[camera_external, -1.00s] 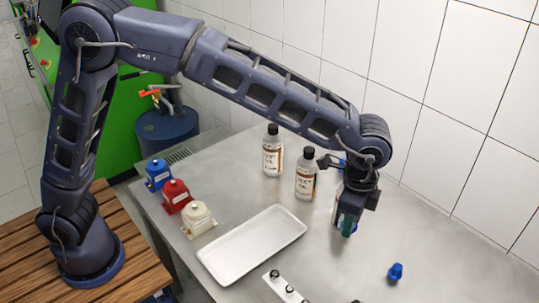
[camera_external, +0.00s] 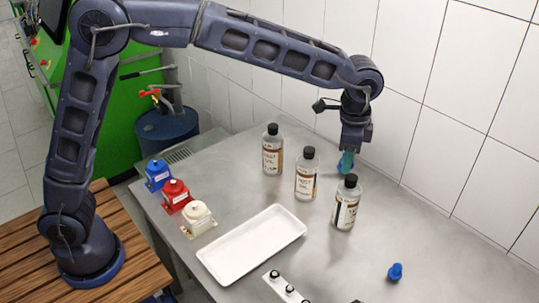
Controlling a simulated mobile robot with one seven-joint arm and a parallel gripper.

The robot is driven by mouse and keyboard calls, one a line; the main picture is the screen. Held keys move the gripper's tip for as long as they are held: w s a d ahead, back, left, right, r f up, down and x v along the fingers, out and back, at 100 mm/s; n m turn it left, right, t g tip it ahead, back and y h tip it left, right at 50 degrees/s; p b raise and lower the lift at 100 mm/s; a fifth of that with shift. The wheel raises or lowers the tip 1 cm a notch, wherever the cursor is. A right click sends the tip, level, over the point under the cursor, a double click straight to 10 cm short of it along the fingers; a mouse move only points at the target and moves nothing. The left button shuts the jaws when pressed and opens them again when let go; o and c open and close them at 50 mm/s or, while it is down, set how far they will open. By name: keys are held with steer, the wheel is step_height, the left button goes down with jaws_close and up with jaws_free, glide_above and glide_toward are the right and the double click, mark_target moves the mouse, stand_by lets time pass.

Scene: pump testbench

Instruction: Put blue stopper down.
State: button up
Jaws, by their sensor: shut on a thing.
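My gripper (camera_external: 346,162) is at the back right of the grey table, behind the rightmost bottle, with its teal fingers pointing down. It is shut on a blue stopper (camera_external: 342,168), which shows only in part around the fingers. I cannot tell whether the stopper touches the table or hangs above it. A second blue stopper (camera_external: 395,271) stands apart at the front right of the table.
Three brown-labelled bottles with black caps (camera_external: 272,150) (camera_external: 306,175) (camera_external: 346,203) stand in a slanting row. A white tray (camera_external: 232,271) lies left of the middle. Blue, red and cream housings (camera_external: 157,174) (camera_external: 175,195) (camera_external: 198,217) line the left edge. The right side is mostly clear; a tiled wall is behind.

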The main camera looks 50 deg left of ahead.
steer(key=w+a+n, duration=0.2)
steer(key=w+a, duration=0.3)
steer(key=a, duration=0.9)
steer(key=w+a+n, duration=0.3)
steer(key=w+a, duration=0.2)
steer(key=a, duration=0.9)
steer(key=w+a+n, duration=0.2)
steer(key=w+a, duration=0.4)
steer(key=a, duration=0.8)
steer(key=s+a+n, duration=0.2)
steer(key=s+a, duration=0.1)
steer(key=a, duration=1)
steer(key=s+a+n, duration=0.3)
steer(key=a, duration=1)
steer(key=s+a+n, duration=0.2)
steer(key=s+a, duration=0.1)
steer(key=a, duration=1)
step_height(320, 180, down, 53)
steer(key=shift+d+r, duration=0.1)
steer(key=o, duration=0.9)
steer(key=shift+o, duration=0.2)
